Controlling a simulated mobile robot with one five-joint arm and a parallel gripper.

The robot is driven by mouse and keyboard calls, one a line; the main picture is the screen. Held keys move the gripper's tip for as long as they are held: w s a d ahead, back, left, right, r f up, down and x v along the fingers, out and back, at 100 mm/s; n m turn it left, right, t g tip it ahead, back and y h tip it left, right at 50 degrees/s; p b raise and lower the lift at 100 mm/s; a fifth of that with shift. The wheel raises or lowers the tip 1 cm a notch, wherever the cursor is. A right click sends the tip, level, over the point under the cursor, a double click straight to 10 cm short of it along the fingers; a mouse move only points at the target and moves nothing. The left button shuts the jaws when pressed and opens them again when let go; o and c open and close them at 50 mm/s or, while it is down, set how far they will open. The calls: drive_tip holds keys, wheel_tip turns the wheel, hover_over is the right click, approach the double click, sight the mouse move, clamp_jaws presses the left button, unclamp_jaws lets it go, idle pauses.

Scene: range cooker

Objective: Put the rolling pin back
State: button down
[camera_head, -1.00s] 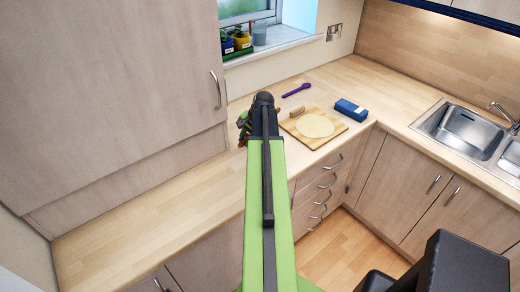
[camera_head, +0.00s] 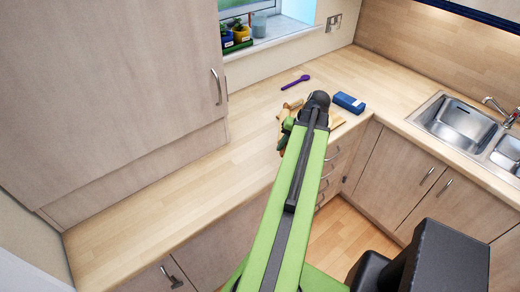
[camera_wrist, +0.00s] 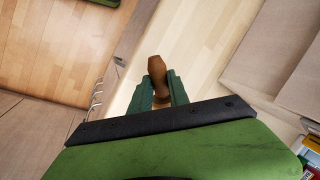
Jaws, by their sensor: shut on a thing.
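The brown wooden rolling pin (camera_wrist: 157,67) is between the green fingers of my gripper (camera_wrist: 160,80) in the wrist view, its knobbed end pointing away from the wrist. My gripper is shut on it. In the head view my gripper (camera_head: 287,132) is left of the black wrist joint, over the worktop, and my arm hides most of the pin. The wooden board (camera_head: 337,120) is mostly hidden behind my arm; only its right edge shows. A small wooden piece (camera_head: 291,105) shows just behind my gripper.
A purple spoon (camera_head: 296,82) lies on the worktop (camera_head: 180,185) behind the board. A blue packet (camera_head: 349,103) lies right of it. The sink (camera_head: 460,122) is at the right. A tall cabinet (camera_head: 110,80) stands left. The front-left worktop is clear.

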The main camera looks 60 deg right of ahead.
drive_tip(key=b, duration=0.5)
hover_over(258, 164)
drive_tip(key=s+d, duration=0.1)
wheel_tip(258, 164, down, 6)
drive_tip(key=shift+f, duration=0.15)
drive_tip(key=shift+w+a, duration=0.1)
drive_tip(key=shift+w, duration=0.15)
wheel_tip(258, 164, down, 4)
drive_tip(key=b, duration=0.4)
drive_tip(key=shift+f+b, duration=0.15)
drive_tip(key=shift+b, duration=0.15)
drive_tip(key=shift+r, duration=0.2)
drive_tip(key=shift+s+a+f+b, duration=0.1)
drive_tip(key=shift+s+f+b, duration=0.1)
drive_tip(key=shift+f+b, duration=0.4)
drive_tip(key=c, duration=1.3)
unclamp_jaws()
drive_tip(key=shift+s+a, duration=0.1)
drive_tip(key=shift+o, duration=0.2)
drive_tip(key=shift+r+p, duration=0.55)
drive_tip(key=shift+p, duration=0.2)
drive_tip(key=p+v, duration=1.1)
drive_tip(key=v, duration=0.1)
drive_tip(key=shift+w, duration=0.25)
